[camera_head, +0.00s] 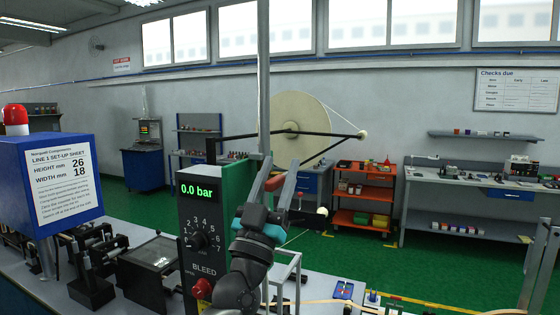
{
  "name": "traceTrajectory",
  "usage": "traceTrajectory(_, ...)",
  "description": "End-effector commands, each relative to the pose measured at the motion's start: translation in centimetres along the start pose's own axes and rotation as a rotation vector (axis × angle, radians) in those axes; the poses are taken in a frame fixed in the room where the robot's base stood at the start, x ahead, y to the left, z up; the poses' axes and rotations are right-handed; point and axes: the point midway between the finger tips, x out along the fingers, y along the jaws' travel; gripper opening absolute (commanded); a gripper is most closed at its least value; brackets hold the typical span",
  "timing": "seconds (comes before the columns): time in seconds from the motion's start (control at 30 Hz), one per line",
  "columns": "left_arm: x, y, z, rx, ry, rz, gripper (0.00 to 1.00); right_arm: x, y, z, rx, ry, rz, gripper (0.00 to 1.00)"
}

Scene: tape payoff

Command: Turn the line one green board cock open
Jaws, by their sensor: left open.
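The green board (188,225) stands upright on the bench in the middle of the view. It has a display (200,190) reading 0.0 bar, a black dial knob (198,241) with numbers around it, and a red knob (202,289) under the word BLEED. My left gripper (275,178) is open at the board's right side, its fingers pointing up and away. A small red part (273,183) shows between the fingers; I cannot tell whether it is the cock's handle or whether they touch it. The gripper and wrist hide part of the board's right side.
A large tape reel (300,125) is behind the board. An orange cart (362,195) and a grey workbench (470,185) stand farther back.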

Motion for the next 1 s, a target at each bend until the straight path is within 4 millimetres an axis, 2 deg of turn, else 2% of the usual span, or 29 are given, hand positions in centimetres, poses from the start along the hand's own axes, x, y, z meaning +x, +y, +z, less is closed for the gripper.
traceTrajectory(0.13,0.94,0.01,-0.04,0.000,0.000,0.000,0.50,-0.26,0.01,-0.23,0.002,0.003,0.000,0.50)
traceTrajectory(0.43,1.05,-0.01,0.04,0.000,-0.001,0.000,0.50,-0.25,0.04,-0.30,0.003,0.005,0.001,0.50)
traceTrajectory(0.87,1.02,-0.02,0.03,0.000,-0.001,0.000,0.03,-0.25,0.05,-0.37,0.003,0.006,0.001,0.50)
traceTrajectory(0.9,1.02,-0.02,0.03,0.000,-0.001,0.000,0.00,-0.25,0.05,-0.38,0.003,0.006,0.001,0.50)
traceTrajectory(1.0,1.02,-0.02,0.03,0.000,-0.001,0.000,0.00,-0.25,0.05,-0.39,0.003,0.006,0.001,0.50)
